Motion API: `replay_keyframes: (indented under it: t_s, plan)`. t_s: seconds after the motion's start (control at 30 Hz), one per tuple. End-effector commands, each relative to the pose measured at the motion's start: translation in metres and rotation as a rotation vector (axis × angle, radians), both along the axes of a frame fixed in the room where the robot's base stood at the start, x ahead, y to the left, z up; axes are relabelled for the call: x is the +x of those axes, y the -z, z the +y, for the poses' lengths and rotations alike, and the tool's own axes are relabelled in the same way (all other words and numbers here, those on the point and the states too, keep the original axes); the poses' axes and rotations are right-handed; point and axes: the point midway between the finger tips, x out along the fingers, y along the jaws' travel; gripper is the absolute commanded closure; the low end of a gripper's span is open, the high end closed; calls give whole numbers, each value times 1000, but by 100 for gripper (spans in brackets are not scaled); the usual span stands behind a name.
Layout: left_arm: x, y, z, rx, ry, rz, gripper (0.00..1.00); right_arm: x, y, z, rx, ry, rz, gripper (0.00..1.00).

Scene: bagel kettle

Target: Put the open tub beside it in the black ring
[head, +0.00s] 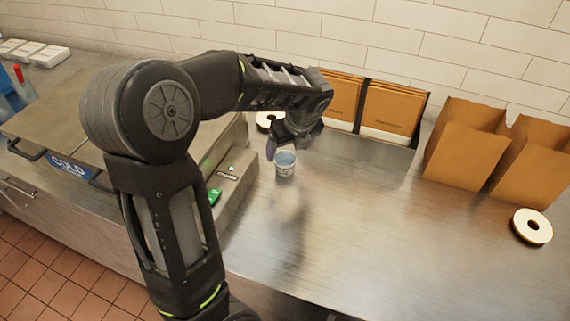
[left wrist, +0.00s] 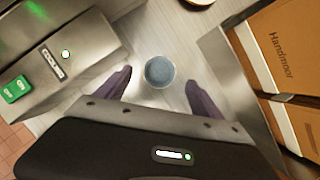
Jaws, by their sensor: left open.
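A small open tub (head: 286,164), white outside with a bluish-grey top, stands upright on the steel counter. My left gripper (head: 290,147) is over it, pointing down. In the left wrist view the tub (left wrist: 159,72) shows round from above, between and slightly beyond the spread fingertips of the open gripper (left wrist: 158,80). I cannot tell whether the fingers touch it. I cannot make out a black ring in either view. My right gripper is not in view.
A white disc with a dark centre (head: 532,226) lies at the right; another (head: 268,119) is behind the gripper. Brown bags (head: 463,145) stand back right, beside a holder of brown packets (head: 393,108). A metal unit with a green switch (left wrist: 15,89) is at the left. The front counter is clear.

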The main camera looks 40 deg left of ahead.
Motion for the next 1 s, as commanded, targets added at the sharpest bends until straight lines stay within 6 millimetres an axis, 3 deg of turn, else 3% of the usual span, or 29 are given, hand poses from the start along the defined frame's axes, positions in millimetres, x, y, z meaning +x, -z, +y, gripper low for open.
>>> replay_keyframes:
  t_s: [0.27, 0.6, 1.0]
  plan:
    - [0, 5, 1, 1, 0, 3, 23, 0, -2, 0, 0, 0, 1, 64]
    - [6, 47, 13, 1, 0, 2, 23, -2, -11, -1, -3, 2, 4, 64]
    - [7, 49, 14, 1, 0, 0, 23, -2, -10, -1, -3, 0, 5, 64]
